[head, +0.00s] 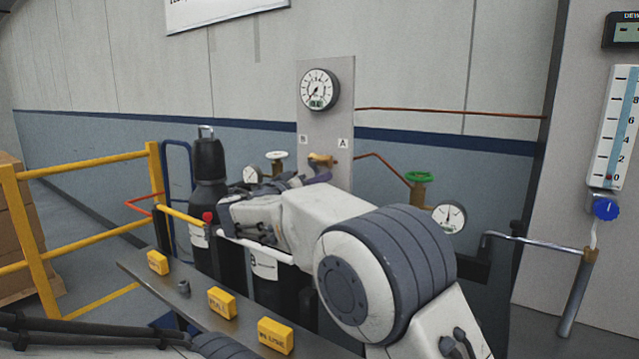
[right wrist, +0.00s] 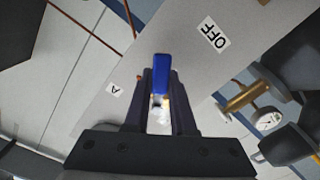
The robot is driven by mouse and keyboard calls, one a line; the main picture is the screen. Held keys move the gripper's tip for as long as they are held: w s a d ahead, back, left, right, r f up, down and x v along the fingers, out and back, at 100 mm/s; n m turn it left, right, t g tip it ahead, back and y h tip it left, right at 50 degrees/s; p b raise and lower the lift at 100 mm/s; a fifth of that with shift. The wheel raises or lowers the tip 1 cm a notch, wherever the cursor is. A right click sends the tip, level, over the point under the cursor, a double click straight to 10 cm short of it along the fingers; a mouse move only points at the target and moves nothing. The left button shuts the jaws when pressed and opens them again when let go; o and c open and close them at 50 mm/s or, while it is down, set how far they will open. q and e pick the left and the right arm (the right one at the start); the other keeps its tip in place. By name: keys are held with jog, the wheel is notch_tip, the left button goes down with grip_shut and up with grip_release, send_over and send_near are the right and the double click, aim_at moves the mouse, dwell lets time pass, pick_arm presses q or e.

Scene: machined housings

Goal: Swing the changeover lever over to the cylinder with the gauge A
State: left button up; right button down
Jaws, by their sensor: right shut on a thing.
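The blue changeover lever (right wrist: 161,68) stands between the dark fingers of my right gripper (right wrist: 161,95) in the right wrist view, and the fingers are shut on it. In the head view my right gripper (head: 325,174) is at the brass changeover valve (head: 322,160) on the grey panel (head: 312,78), and the lever is mostly hidden. An A label (head: 343,143) is right of the valve. The wrist view also shows an OFF label (right wrist: 215,38). A gauge (head: 449,216) is on the right, by a green handwheel (head: 419,177); another gauge (head: 252,174) is on the left, by a white handwheel (head: 277,155).
My right arm hides much of the cylinders. A capped black cylinder (head: 208,160) stands left. A bench (head: 200,304) with yellow boxes (head: 222,303) is in front. Yellow railing (head: 155,200) is at left. A crank handle (head: 530,241) juts out at right.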

jog(key=c, duration=0.7)
grip_release()
jog(key=shift+d+r, duration=0.1)
jog(key=shift+d, duration=0.05)
jog(key=shift+c, duration=0.2)
jog(key=b+v, duration=0.2)
jog(key=v, duration=0.8)
jog(key=shift+s+a, duration=0.2)
